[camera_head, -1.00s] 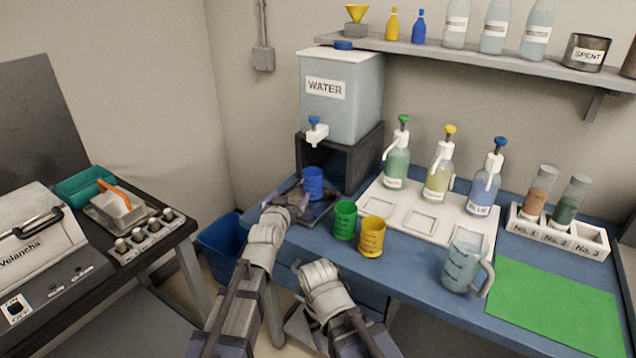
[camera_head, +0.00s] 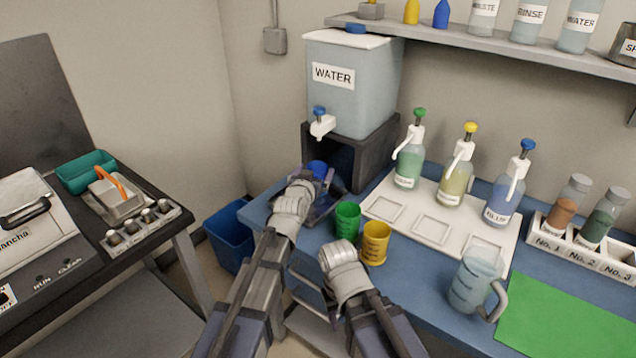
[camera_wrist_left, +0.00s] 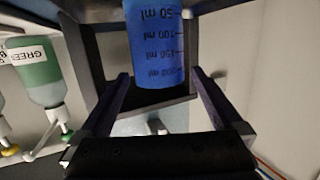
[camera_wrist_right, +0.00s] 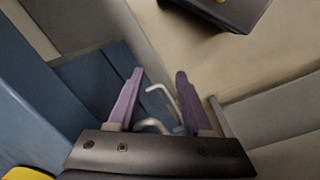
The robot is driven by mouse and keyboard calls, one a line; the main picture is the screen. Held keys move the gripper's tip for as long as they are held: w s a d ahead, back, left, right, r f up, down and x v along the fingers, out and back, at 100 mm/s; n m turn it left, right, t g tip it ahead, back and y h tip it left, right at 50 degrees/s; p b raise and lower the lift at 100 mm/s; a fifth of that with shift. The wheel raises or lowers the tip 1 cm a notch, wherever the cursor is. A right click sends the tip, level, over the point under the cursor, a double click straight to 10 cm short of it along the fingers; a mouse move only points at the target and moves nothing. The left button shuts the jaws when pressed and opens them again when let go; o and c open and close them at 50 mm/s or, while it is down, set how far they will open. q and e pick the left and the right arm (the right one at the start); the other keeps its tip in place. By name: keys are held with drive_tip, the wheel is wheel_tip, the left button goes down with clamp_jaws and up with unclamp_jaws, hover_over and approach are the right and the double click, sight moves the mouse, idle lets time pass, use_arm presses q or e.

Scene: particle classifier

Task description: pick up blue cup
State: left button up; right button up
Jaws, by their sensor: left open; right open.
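The blue cup (camera_head: 317,168) stands under the tap of the water dispenser (camera_head: 350,85), partly hidden by my left gripper in the head view. In the left wrist view the blue cup (camera_wrist_left: 157,45) shows its volume marks and lies between the two open fingers. My left gripper (camera_wrist_left: 160,95) is open around the cup's sides, with a gap visible near the fingertips. My right gripper (camera_wrist_right: 155,95) is open and empty. In the head view the right arm is low, in front of the table's edge, and its fingers are hidden.
A green cup (camera_head: 347,219) and a yellow cup (camera_head: 374,243) stand close to the right of my left gripper. A clear jug (camera_head: 474,284) and a white tray (camera_head: 404,226) with pump bottles are farther right. A blue bin (camera_head: 228,240) stands left of the table.

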sight(319, 164)
use_arm(q)
drive_tip(key=shift+b+x, duration=0.4)
drive_tip(key=shift+x, duration=2.5)
drive_tip(key=shift+r, duration=0.15)
clamp_jaws()
drive_tip(key=shift+s+a+r+p, duration=0.1)
drive_tip(key=shift+s+r+p, duration=0.1)
drive_tip(key=shift+r+p, duration=0.55)
wheel_tip(319, 164, up, 6)
drive_tip(key=p, duration=0.6)
drive_tip(key=s+a, duration=1.1)
drive_tip(key=s, duration=0.4)
drive_tip(key=shift+s+a+f, duration=0.25)
drive_tip(key=shift+s, duration=0.1)
